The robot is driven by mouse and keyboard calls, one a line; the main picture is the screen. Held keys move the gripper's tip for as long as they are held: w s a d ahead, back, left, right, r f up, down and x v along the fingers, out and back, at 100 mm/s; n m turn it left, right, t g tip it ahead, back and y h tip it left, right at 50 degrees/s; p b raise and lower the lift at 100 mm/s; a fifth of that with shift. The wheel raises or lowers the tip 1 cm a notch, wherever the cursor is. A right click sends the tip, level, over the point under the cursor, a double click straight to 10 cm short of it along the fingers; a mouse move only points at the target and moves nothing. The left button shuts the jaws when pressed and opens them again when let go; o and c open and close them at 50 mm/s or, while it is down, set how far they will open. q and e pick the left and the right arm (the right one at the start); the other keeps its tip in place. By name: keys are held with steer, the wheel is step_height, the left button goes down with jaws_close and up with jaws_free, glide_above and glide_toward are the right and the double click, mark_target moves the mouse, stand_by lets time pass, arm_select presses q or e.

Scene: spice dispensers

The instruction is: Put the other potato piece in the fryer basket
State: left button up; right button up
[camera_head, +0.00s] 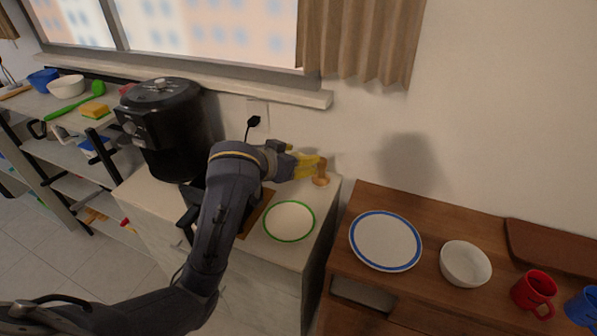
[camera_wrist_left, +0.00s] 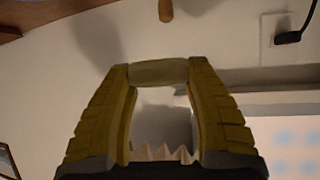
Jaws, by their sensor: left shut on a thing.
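My left gripper (camera_head: 318,166) is over the back right of the light counter, its yellow fingers pointing right. In the left wrist view the gripper (camera_wrist_left: 160,75) is shut on a pale yellowish potato piece (camera_wrist_left: 159,72), held across its fingertips. The black air fryer (camera_head: 160,125) stands on the counter, left of the gripper and apart from it. A dark handle-like part (camera_head: 187,218) shows below the fryer beside my arm; my arm hides much of that area, and I cannot make out the inside of a basket. My right gripper is not in view.
A small wooden item (camera_head: 321,179) stands close below the left fingertips; it also shows in the left wrist view (camera_wrist_left: 165,9). An empty green-rimmed plate (camera_head: 289,222) lies beside a brown board (camera_head: 257,213). A blue-rimmed plate (camera_head: 385,241), bowl (camera_head: 465,264) and mugs occupy the right cabinet.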

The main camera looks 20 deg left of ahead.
arm_select(q)
steer(key=shift+r, duration=0.95)
